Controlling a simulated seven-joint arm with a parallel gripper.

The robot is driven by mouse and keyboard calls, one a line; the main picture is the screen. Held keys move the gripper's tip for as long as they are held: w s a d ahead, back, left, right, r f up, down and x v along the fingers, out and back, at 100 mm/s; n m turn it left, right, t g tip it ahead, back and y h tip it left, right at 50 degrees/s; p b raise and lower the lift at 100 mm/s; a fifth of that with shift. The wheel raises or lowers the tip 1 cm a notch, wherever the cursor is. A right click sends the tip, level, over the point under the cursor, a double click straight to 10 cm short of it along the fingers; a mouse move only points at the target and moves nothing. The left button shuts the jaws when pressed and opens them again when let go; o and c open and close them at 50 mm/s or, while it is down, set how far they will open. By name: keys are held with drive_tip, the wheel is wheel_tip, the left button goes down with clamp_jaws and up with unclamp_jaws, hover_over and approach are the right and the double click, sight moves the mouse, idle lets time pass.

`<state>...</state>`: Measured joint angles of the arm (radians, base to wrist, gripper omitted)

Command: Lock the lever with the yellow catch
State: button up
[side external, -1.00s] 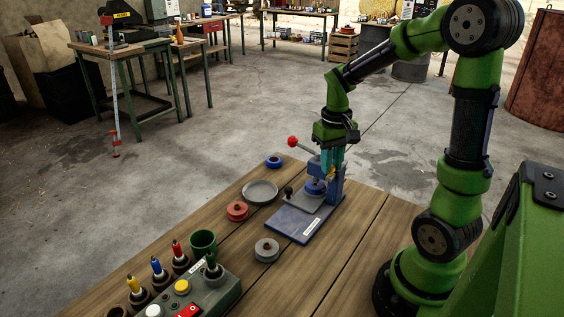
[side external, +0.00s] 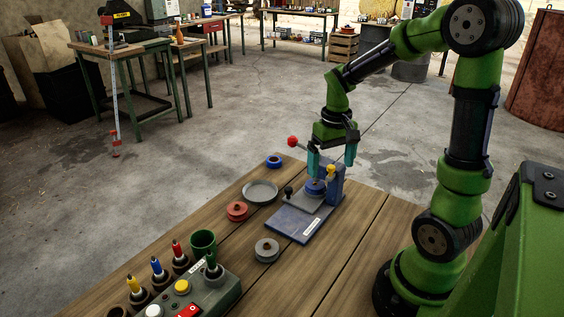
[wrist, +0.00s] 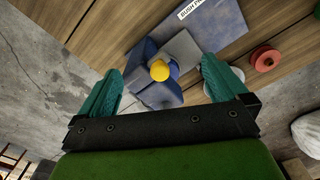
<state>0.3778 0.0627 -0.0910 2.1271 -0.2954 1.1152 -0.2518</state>
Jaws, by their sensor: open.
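The blue-grey press (side external: 332,186) stands on a blue base plate (side external: 295,226) at the table's far edge. Its lever, with a red knob (side external: 292,141), points out to the upper left. The yellow catch (side external: 331,170) sits on the press; its round yellow top also shows in the wrist view (wrist: 159,70). My gripper (side external: 332,164) is open above the press, its teal fingers apart on either side of the catch. In the wrist view the catch lies between my gripper's fingers (wrist: 163,82), with clear gaps. A blue round piece (side external: 314,187) sits in the press.
A grey dish (side external: 260,192), a red spool (side external: 237,211), a blue ring (side external: 273,161) and a grey spool (side external: 266,250) lie left of the press. A button box (side external: 205,292) and colored-handled tools stand at the front left. Bare planks lie right of the base plate.

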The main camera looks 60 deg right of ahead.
drive_tip(key=shift+r, duration=0.15)
drive_tip(key=shift+r, duration=3.9)
drive_tip(key=shift+w, duration=0.1)
drive_tip(key=s+a+r+n+t+y, duration=0.1)
drive_tip(key=s+a+t, duration=0.1)
drive_tip(key=a, duration=0.6)
drive_tip(key=s+a+r+n+t+y, duration=0.1)
drive_tip(key=s+a+t, duration=0.1)
drive_tip(key=a+t, duration=0.3)
drive_tip(key=a, duration=0.4)
drive_tip(key=shift+s+a+r, duration=0.25)
drive_tip(key=shift+s+r, duration=0.15)
